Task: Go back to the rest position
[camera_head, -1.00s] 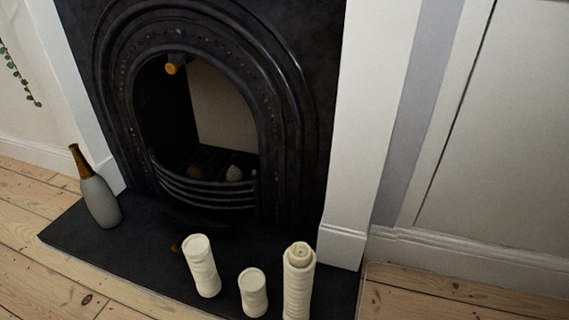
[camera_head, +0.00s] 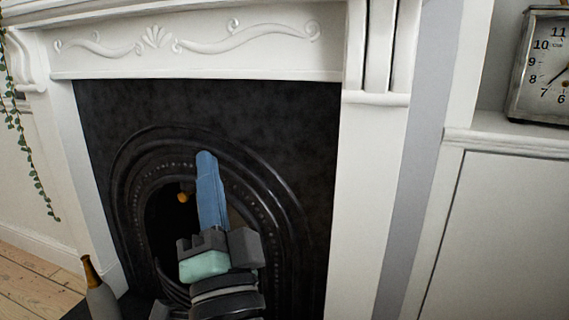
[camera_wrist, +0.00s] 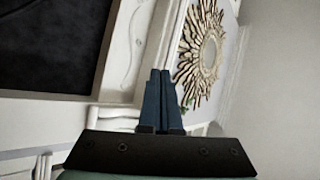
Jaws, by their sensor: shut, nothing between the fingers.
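My gripper (camera_head: 207,158) shows in the head view, raised in front of the black fireplace (camera_head: 290,160) with its blue fingers pointing up. Part of my arm shows below it at the bottom of the picture. In the wrist view my gripper (camera_wrist: 161,73) has its two blue fingers side by side, shut with nothing between them. The fingers hide part of the fireplace arch in the head view.
A white carved mantel surround (camera_head: 190,45) frames the fireplace. A grey bottle with a brown neck (camera_head: 97,295) stands at lower left. A clock (camera_head: 545,65) sits on a ledge at right. A sunburst mirror (camera_wrist: 206,52) hangs on the wall in the wrist view.

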